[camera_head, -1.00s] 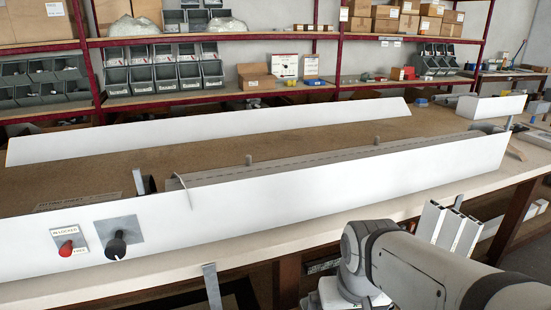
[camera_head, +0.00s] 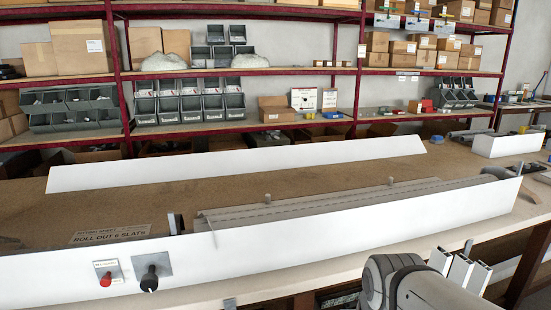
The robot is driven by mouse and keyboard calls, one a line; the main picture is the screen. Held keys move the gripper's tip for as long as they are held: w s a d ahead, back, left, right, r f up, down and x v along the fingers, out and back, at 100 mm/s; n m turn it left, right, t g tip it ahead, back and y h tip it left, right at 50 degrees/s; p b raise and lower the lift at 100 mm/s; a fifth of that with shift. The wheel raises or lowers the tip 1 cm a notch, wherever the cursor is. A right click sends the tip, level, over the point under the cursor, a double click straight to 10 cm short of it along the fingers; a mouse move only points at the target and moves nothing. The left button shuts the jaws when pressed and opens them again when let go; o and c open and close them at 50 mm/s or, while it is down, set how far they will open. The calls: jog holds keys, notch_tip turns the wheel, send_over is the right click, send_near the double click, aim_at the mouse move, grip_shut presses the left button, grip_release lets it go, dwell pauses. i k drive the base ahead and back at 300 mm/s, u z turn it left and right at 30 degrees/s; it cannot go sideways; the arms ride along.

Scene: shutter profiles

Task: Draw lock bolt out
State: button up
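A small red knob (camera_head: 105,280), which looks like the lock bolt's handle, sits on a white label plate (camera_head: 108,270) on the front face of the long white profile (camera_head: 330,232). The plate's lettering is too small to read now. Just right of it a black knob (camera_head: 149,279) stands on a grey square plate (camera_head: 160,265). Nothing touches the red knob.
Grey slats (camera_head: 320,204) lie behind the profile, on a brown bench (camera_head: 60,213) with a sign (camera_head: 110,235) reading "ROLL OUT 6 SLATS". A second white panel (camera_head: 240,166) stands farther back. Shelves with bins and boxes line the wall.

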aim_at(106, 281)
jog(key=z, duration=0.15)
jog(key=k, duration=0.35)
jog(key=u, duration=1.6)
